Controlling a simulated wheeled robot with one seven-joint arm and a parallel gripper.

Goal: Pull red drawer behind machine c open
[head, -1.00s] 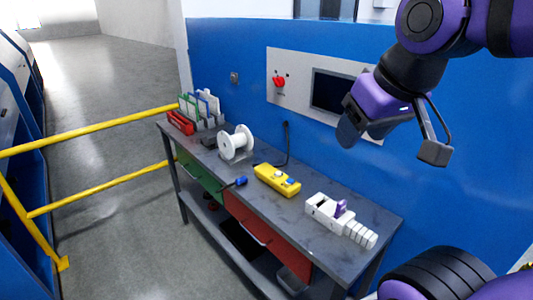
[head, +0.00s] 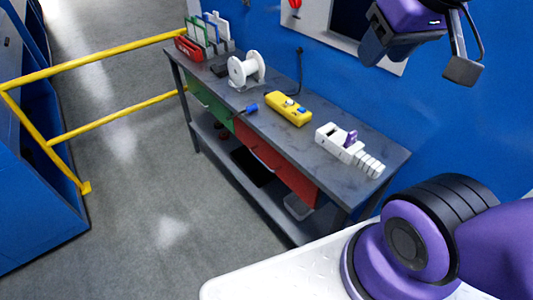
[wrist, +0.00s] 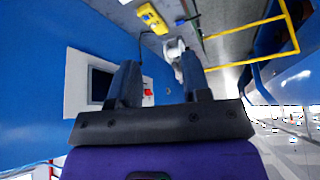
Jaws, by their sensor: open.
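The red drawer (head: 280,169) is in the front of the grey workbench (head: 362,188), under its right half, in the head view. It looks shut, with a pale handle bar along its front. My gripper (head: 416,50) is at the upper right of the head view, above and behind the bench near the blue wall, well apart from the drawer. In the wrist view my gripper (wrist: 158,85) shows two dark fingers spread apart with nothing between them.
A green drawer (head: 210,104) is left of the red one. On the bench are a white spool (head: 246,68), a yellow control box (head: 288,108) and a white device (head: 347,150). A yellow railing (head: 110,62) stands left. The floor (head: 170,185) before the bench is clear.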

